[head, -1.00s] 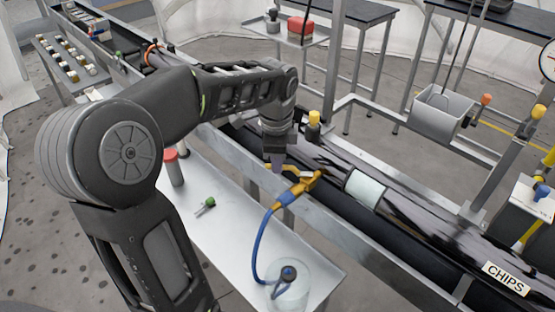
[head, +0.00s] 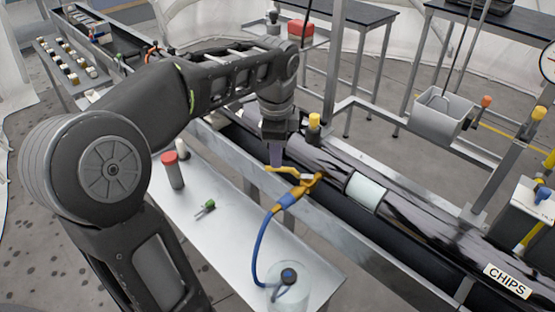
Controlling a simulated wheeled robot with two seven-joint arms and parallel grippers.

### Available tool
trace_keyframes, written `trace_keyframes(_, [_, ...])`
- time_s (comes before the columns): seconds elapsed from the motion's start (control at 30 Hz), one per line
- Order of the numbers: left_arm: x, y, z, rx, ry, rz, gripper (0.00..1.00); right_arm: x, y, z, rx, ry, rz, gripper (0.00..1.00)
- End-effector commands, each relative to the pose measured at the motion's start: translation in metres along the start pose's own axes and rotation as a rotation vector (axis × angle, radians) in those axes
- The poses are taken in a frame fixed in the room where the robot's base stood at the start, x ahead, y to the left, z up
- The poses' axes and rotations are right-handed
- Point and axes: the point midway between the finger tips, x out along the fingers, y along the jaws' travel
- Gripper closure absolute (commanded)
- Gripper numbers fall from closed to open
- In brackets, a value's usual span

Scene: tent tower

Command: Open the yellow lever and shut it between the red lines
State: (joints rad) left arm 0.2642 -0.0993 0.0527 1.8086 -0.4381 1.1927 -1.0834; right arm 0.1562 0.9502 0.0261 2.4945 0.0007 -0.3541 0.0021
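The yellow lever (head: 284,169) belongs to a yellow valve fitting at the side of the dark glossy core tube (head: 415,213). A blue hose (head: 262,240) runs from the fitting down to a clear jar (head: 290,291) on the bench. My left gripper (head: 276,164) points down at the left end of the lever, its fingertips at or just above it; contact is unclear. Its fingers show edge-on as one narrow strip, so their opening cannot be judged. No red lines can be made out. My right gripper is not in view.
A red-capped bottle (head: 173,171) and a small green-headed item (head: 206,209) are on the metal bench (head: 225,240). A yellow-capped post (head: 314,126) stands close behind my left gripper. A pale band (head: 365,191) is on the tube, and a grey bin (head: 440,112) hangs behind.

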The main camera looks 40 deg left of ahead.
Motion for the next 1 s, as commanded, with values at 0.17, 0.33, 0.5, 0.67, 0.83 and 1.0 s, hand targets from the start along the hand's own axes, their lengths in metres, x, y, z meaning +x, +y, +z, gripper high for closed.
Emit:
trace_keyframes(0.17, [-0.024,-0.001,-0.001,0.0,0.002,-0.003,0.66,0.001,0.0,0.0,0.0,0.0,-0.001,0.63])
trace_keyframes(0.33, [-0.03,0.0,0.0,0.0,0.001,0.0,0.66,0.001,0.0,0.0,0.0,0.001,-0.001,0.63])
trace_keyframes(0.5, [-0.03,0.0,0.0,0.0,0.001,0.0,0.66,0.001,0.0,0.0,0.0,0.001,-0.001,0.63])
trace_keyframes(0.67, [-0.03,0.0,0.0,0.0,0.001,0.0,0.66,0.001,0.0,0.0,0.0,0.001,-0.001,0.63])
trace_keyframes(0.83, [-0.029,0.0,0.0,0.0,0.001,0.0,0.66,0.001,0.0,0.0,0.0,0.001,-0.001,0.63])
trace_keyframes(1.0, [-0.029,0.0,0.0,0.0,0.0,0.0,0.66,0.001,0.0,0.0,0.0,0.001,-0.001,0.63])
